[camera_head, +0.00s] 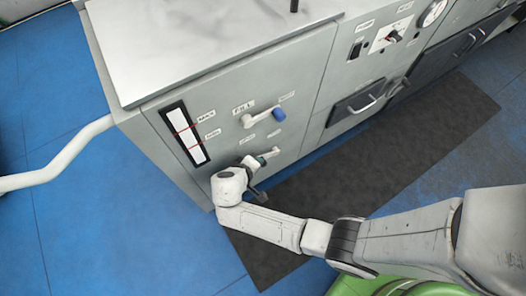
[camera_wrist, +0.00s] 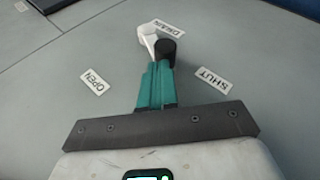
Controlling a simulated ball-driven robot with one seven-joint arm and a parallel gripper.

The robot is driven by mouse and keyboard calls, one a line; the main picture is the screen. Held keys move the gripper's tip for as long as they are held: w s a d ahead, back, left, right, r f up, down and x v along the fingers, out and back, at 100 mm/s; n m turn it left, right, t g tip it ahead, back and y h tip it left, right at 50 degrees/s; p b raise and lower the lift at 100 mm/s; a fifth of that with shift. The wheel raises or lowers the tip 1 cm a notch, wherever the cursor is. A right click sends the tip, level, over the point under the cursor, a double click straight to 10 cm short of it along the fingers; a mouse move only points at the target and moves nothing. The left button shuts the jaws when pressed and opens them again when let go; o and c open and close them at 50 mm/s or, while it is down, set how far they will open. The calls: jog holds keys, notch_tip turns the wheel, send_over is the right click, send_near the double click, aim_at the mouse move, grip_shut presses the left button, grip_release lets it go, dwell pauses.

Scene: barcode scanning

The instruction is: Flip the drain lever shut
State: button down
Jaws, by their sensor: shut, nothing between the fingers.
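The drain lever (camera_wrist: 147,31) has a white pivot and arm with a black knob (camera_wrist: 165,48) at its end. The knob points down and slightly right in the wrist view, between the OPEN label (camera_wrist: 95,82) and the SHUT label (camera_wrist: 212,80). The DRAIN label (camera_wrist: 170,28) is just above it. My gripper (camera_wrist: 155,68) is shut and empty, its teal fingers together. The fingertips are right below the knob and overlap its lower edge in the picture; I cannot tell whether they touch. In the head view, my wrist hides much of the area around the drain lever.
The fill lever (camera_head: 263,118) with its blue knob (camera_head: 279,114) is above the drain lever on the grey cabinet. A level gauge (camera_head: 185,134) is at the left. A drawer handle (camera_head: 366,103) sticks out at the right. A dark mat (camera_head: 375,165) lies on the blue floor.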

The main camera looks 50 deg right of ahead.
jog(key=shift+w+a+f+h+b, duration=0.1)
jog(key=shift+a+f+h+b, duration=0.25)
jog(key=shift+f+b, duration=0.55)
jog(key=shift+w+a+f+h+b, duration=0.1)
jog(key=shift+a+f+h+b, duration=0.25)
jog(key=shift+f+b, duration=0.55)
jog(key=shift+w+a+f+h+b, duration=0.1)
jog(key=shift+a+f+h+b, duration=0.25)
jog(key=shift+f+b, duration=0.55)
jog(key=shift+r, duration=0.2)
